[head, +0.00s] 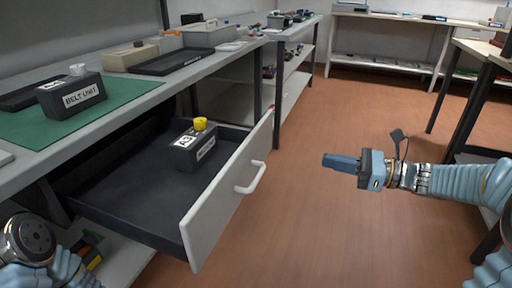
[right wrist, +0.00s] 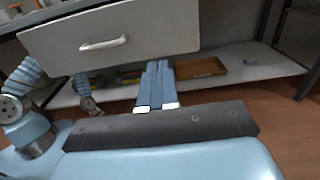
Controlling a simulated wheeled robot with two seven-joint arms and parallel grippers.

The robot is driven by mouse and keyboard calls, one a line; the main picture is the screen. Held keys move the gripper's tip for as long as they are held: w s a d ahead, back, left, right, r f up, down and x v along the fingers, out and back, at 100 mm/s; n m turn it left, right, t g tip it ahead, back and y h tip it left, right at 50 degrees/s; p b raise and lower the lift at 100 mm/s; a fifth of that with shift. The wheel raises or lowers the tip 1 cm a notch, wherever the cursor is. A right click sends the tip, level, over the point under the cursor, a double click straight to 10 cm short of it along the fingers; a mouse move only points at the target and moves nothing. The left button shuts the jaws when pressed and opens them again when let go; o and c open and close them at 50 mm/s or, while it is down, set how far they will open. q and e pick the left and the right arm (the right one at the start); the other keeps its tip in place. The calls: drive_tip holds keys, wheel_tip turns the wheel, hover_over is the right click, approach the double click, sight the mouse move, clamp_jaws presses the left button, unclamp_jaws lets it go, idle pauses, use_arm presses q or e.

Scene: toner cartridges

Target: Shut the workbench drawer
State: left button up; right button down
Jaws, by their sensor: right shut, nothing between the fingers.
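The workbench drawer (head: 228,186) is pulled out under the bench in the head view, with a pale front and a white bar handle (head: 251,178). Inside it lies a dark cartridge (head: 190,152) with a yellow knob and a white label. The drawer front (right wrist: 150,33) and its handle (right wrist: 104,44) also show in the right wrist view. My right gripper (head: 326,160) is shut and empty, to the right of the drawer front and apart from it. Its fingers show in the right wrist view (right wrist: 156,106). My left arm shows at the lower left, but its gripper fingers are not visible.
The bench top carries a green mat (head: 120,102) with a dark box labelled BELT UNIT (head: 72,97), a black tray (head: 172,61) and a beige box (head: 130,56). A lower shelf holds a wooden tray (right wrist: 201,68). The floor right of the drawer is clear.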

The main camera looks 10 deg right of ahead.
sight(212, 137)
drive_tip(key=x, duration=1.4)
drive_tip(key=shift+w+a+b, duration=0.1)
drive_tip(key=shift+b, duration=0.3)
drive_tip(key=shift+a, duration=0.1)
drive_tip(key=shift+w+a, duration=0.15)
drive_tip(key=shift+a, duration=0.05)
drive_tip(key=x, duration=1.7)
drive_tip(key=shift+w+a, duration=0.25)
drive_tip(key=shift+a, duration=0.05)
drive_tip(key=p+x, duration=0.2)
drive_tip(key=x, duration=0.9)
drive_tip(key=shift+r, duration=0.3)
